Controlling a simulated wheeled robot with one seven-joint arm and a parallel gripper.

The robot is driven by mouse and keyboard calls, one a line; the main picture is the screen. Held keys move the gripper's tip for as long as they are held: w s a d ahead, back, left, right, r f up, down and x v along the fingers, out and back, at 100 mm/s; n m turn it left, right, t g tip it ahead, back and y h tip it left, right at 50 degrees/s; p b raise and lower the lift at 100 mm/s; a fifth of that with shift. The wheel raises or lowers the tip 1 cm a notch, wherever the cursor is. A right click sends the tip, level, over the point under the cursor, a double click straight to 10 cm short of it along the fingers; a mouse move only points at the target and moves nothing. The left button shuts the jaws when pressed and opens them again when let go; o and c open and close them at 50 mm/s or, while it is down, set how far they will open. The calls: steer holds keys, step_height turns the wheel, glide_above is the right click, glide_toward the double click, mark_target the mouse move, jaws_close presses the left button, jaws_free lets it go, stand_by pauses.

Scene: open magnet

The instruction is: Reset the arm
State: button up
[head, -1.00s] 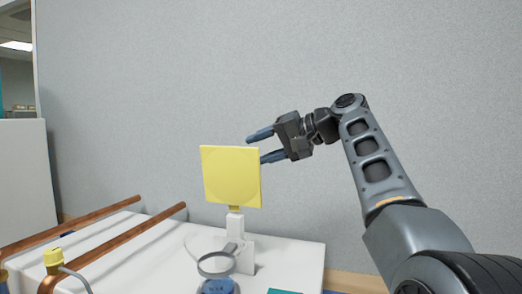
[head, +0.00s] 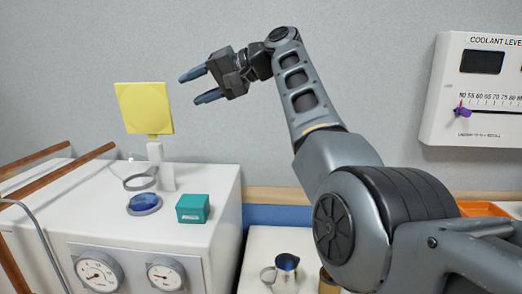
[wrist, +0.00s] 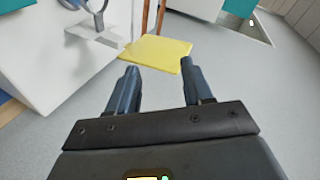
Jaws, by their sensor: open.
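My gripper (head: 200,86) is open and empty, raised in front of the grey wall in the head view. Its fingers point left, above and to the right of the yellow square plate (head: 144,108). The plate stands upright on a white post (head: 160,168) on the white cabinet. In the wrist view my gripper (wrist: 157,82) shows two blue-grey fingers spread apart with nothing between them. The yellow plate (wrist: 155,54) lies beyond the fingertips there. My arm is bent, with its elbow high.
The white cabinet (head: 215,235) carries a ring on a stand (head: 140,182), a blue round piece (head: 145,203), a teal box (head: 192,208) and brown bars (head: 35,158). Gauges (head: 98,272) are on its front. A coolant level panel (head: 482,100) hangs at right. The upper wall area is clear.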

steer(key=d+f+m+t+h, duration=0.15)
steer(key=d+f, duration=0.25)
steer(key=f, duration=0.6)
steer(key=d+f+m+t+h, duration=0.1)
steer(key=d+f+t, duration=0.15)
steer(key=f, duration=0.75)
steer(key=d+f+m+t+h, duration=0.1)
steer(key=d+f, duration=0.3)
steer(key=f, duration=0.5)
steer(key=s+d+f+m+t+h, duration=0.1)
steer(key=s+d+f+h, duration=0.2)
steer(key=s+d+f, duration=0.55)
steer(key=s+d+f+m+t+h, duration=0.1)
steer(key=s+d+f+t+h, duration=0.1)
steer(key=s+d+f, duration=0.65)
steer(key=s+d+f+n+t+h, duration=0.1)
steer(key=s+d+f+h, duration=0.15)
steer(key=s, duration=0.95)
steer(key=s+d+f+h, duration=0.1)
steer(key=s+d+f, duration=0.2)
steer(key=s, duration=1)
steer(key=s+d+r+n+t+h, duration=0.1)
steer(key=s+d+r+n+t, duration=0.1)
steer(key=s+r, duration=1.6)
steer(key=shift+s, duration=1.1)
